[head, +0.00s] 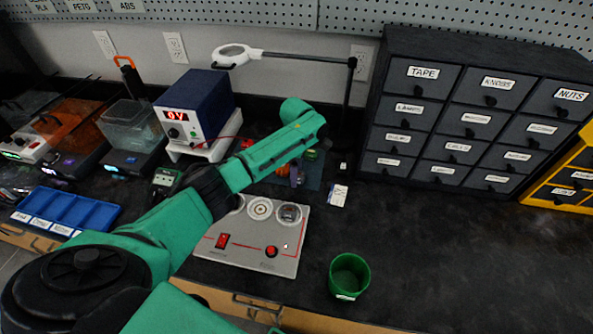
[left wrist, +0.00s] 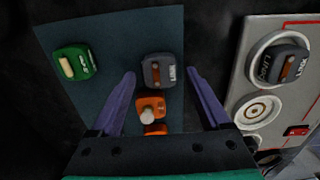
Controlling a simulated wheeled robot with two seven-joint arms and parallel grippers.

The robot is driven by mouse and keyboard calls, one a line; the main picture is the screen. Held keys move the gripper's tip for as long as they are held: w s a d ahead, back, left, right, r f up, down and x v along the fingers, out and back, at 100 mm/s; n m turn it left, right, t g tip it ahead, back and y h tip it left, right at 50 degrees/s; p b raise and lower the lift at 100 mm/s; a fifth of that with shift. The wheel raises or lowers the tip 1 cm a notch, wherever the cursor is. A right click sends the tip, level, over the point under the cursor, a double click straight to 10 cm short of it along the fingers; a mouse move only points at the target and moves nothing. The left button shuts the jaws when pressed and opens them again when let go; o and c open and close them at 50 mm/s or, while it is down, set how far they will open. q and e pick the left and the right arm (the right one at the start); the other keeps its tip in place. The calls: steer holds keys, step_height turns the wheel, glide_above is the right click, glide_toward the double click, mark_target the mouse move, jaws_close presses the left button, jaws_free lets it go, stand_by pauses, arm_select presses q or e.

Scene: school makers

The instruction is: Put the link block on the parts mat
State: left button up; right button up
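The parts mat (left wrist: 80,100) is a dark teal sheet; part of it shows in the head view (head: 316,176). A dark grey block with an orange bar and a white link label (left wrist: 157,72) lies on the mat. Another dark grey link block (left wrist: 284,64) sits in a round socket on the grey panel; it also shows in the head view (head: 290,213). My left gripper (left wrist: 161,74) is open, its purple fingertips on either side of the grey block on the mat. I cannot tell whether they touch it. In the head view my arm mostly hides this gripper.
A green block (left wrist: 74,64) and an orange block (left wrist: 150,108) are also on the mat. The grey panel (head: 230,262) has a red switch and button. A green cup (head: 349,275) stands right of it. Black drawers (head: 412,110) stand behind.

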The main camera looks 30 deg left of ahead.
arm_select(q)
steer(key=shift+r, duration=0.1)
step_height(320, 180, up, 12)
stand_by(0.6)
